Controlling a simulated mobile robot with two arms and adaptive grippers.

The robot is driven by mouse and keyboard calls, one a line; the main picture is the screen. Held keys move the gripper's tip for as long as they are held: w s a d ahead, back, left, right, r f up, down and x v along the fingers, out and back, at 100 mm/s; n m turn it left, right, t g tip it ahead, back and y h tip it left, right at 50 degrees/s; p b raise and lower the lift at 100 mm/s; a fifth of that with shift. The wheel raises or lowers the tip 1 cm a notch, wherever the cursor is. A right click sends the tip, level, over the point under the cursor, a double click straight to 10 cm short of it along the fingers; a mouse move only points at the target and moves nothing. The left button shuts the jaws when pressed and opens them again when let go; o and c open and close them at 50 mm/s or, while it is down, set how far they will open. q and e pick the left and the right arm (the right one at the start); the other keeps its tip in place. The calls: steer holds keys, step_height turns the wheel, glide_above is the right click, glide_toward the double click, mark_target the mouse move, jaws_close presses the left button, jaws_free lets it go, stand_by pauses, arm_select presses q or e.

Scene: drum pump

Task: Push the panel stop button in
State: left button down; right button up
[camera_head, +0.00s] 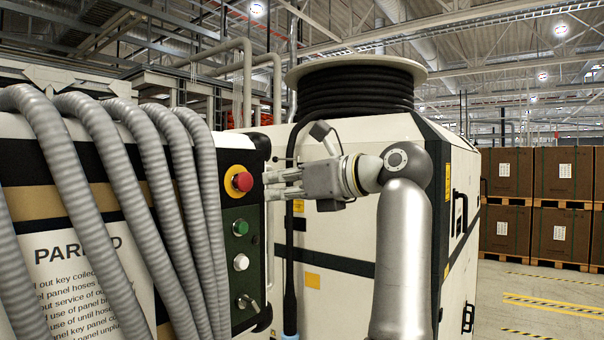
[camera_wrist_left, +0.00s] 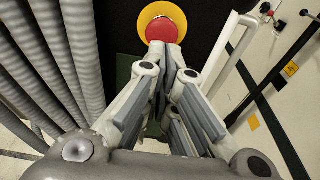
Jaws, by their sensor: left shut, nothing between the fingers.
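The stop button (camera_head: 242,181) is a red mushroom head on a round yellow plate (camera_head: 232,172), at the top of a dark control panel (camera_head: 232,284). It also shows at the top of the left wrist view (camera_wrist_left: 162,27). My left gripper (camera_head: 268,183) is just right of the button at about its height, fingers pointing at it. In the left wrist view the fingers (camera_wrist_left: 166,48) are shut together and empty, their tips overlapping the lower part of the red head. I cannot tell whether they touch it. My right gripper is not in view.
Below the button sit a green button (camera_head: 240,227), a white button (camera_head: 241,262) and a key switch (camera_head: 246,302). Several grey hoses (camera_head: 150,190) hang over the panel's left side. Behind my gripper stands a cream cabinet (camera_head: 335,270) with a black hose reel (camera_head: 352,92).

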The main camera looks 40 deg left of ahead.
mark_target(247, 188)
arm_select(q)
steer(key=a, duration=0.1)
steer(key=a+p, duration=0.1)
steer(key=a, duration=0.2)
steer(key=shift+a+f+p, duration=0.3)
steer(key=shift+p, duration=0.05)
steer(key=shift+s+a, duration=0.1)
steer(key=shift+a, duration=0.75)
